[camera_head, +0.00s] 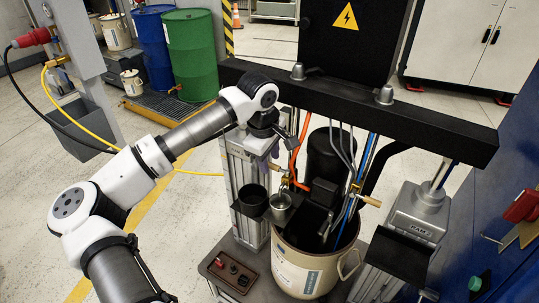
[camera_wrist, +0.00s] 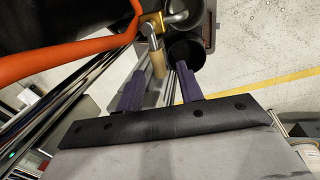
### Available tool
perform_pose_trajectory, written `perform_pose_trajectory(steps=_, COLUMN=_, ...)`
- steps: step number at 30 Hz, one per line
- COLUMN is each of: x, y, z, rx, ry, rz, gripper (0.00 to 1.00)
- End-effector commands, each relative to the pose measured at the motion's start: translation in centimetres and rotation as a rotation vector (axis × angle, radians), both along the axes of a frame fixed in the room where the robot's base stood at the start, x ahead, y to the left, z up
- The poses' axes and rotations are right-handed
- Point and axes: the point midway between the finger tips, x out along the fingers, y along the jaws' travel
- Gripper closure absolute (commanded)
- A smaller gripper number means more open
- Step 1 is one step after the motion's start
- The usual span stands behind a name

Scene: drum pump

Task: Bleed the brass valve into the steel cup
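The brass valve (camera_wrist: 152,22) shows near the top of the wrist view, with an orange hose beside it and a tan handle (camera_wrist: 157,62) hanging towards me. My gripper (camera_wrist: 160,76) has its two purple fingers apart, with the handle between or just beyond the tips; I see no contact. In the head view my gripper (camera_head: 272,150) is above the valve (camera_head: 285,184), partly hidden by its own wrist. The steel cup (camera_head: 281,202) stands below the valve, beside a black cup-shaped holder (camera_head: 253,195). The steel cup's rim (camera_wrist: 184,14) also shows in the wrist view. Its contents are unclear.
A cream drum (camera_head: 303,275) with a black pump and hoses stands below. A second brass fitting (camera_head: 369,201) sits right of the hoses. Floor is free to the left.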

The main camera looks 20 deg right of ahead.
Motion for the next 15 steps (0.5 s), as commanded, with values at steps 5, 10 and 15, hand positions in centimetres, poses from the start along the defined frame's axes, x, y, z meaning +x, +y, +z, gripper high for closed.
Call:
perform_pose_trajectory(steps=5, x=0.05, y=-0.13, z=-0.65, rx=-0.001, ry=-0.001, rz=-0.001, gripper=0.63)
perform_pose_trajectory(steps=10, x=0.05, y=-0.13, z=-0.69, rx=0.0, ry=0.0, rz=-0.001, gripper=0.63)
perform_pose_trajectory(steps=15, x=0.06, y=-0.12, z=-0.66, rx=0.0, ry=0.0, rz=-0.001, gripper=0.8)
